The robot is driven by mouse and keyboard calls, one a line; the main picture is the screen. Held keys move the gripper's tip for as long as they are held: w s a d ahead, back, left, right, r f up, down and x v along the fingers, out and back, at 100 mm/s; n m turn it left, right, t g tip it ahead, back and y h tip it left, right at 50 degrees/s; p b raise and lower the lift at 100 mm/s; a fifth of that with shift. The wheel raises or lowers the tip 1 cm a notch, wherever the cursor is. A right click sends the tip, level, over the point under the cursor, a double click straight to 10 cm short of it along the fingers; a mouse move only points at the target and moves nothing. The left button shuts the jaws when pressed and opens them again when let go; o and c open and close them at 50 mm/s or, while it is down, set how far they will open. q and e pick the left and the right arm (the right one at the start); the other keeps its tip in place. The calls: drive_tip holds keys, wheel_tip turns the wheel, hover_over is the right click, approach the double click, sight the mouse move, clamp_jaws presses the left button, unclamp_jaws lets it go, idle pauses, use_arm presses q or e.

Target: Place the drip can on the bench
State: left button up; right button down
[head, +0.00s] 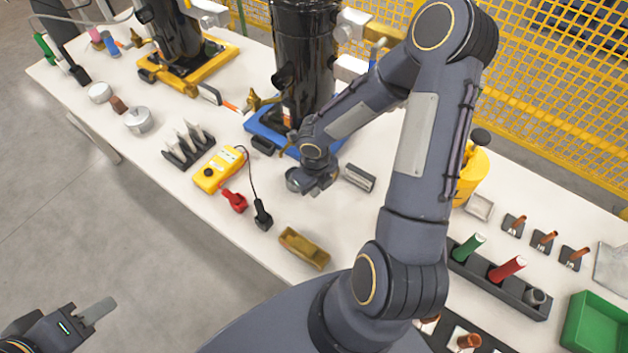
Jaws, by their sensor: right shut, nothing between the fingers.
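A second round silver tin (138,120) stands further left on the bench. My left gripper (98,311) is at the lower left, over the floor and off the bench. Its finger opening is not clear from this angle.
Compressors stand on a blue base (266,131) and a yellow base (216,66). A yellow meter (218,168) with red and black clamps, a brass-coloured tray (304,249) and a grey block (359,177) lie near my right gripper. A green bin (597,325) is at right.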

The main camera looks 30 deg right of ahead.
sight(315, 204)
wheel_tip(315, 204, down, 4)
drive_tip(key=shift+f+b, duration=0.1)
drive_tip(key=shift+b, duration=0.3)
drive_tip(key=w, duration=0.1)
drive_tip(key=w+p, duration=0.1)
drive_tip(key=shift+w+a+r, duration=0.2)
drive_tip(key=shift+w+r, duration=0.05)
drive_tip(key=shift+w, duration=0.05)
drive_tip(key=shift+w+a, duration=0.1)
drive_tip(key=shift+w, duration=0.6)
